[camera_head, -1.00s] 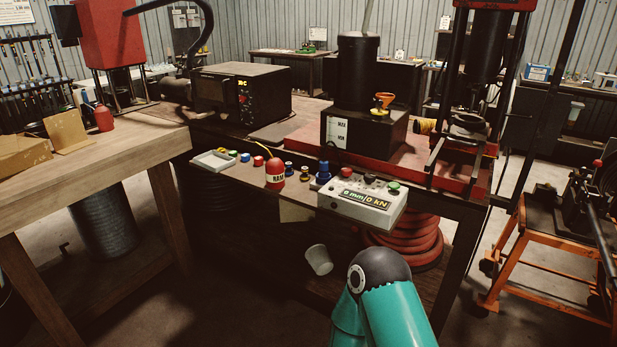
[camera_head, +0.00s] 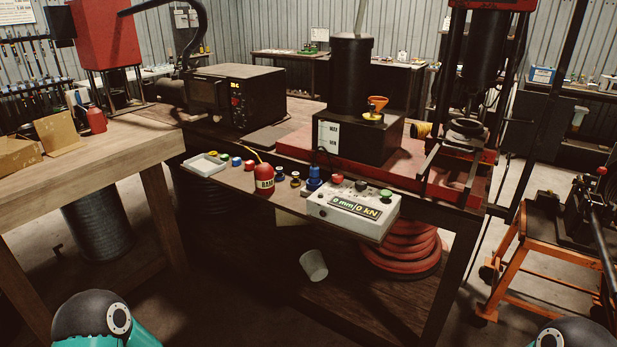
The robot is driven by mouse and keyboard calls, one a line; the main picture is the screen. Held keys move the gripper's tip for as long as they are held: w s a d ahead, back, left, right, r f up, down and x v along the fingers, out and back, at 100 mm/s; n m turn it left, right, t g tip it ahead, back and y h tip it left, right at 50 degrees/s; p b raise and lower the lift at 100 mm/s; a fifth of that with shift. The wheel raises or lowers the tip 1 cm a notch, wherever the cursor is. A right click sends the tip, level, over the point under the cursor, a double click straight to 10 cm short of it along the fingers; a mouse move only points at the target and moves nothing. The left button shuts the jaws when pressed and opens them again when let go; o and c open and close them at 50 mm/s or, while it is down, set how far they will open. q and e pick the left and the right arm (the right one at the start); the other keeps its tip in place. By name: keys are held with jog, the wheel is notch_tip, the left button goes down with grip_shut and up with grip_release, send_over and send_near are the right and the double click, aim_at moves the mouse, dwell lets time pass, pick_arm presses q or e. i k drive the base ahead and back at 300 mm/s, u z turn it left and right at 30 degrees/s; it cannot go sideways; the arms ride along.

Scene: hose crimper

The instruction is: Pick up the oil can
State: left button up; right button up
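The oil can (camera_head: 264,181) is a small red can with a pale label and a thin yellow spout that points up and left. It stands upright on the narrow front shelf (camera_head: 226,180) of the dark workbench, between small coloured caps and a white control box (camera_head: 352,210). Neither gripper is in view. Only rounded dark and teal parts of my arms show, at the bottom left and bottom right corners, well apart from the can. Nothing holds the can.
Blue fittings (camera_head: 314,178) stand right of the can, and a white tray (camera_head: 204,164) lies left. A wooden table (camera_head: 95,150) with a red bottle (camera_head: 96,119) is at left. A red press (camera_head: 470,130) stands at right. A white bucket (camera_head: 313,265) is below the shelf.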

aim_at(264, 172)
jog(key=z, duration=0.25)
jog(key=i, duration=1)
jog(key=u, duration=0.05)
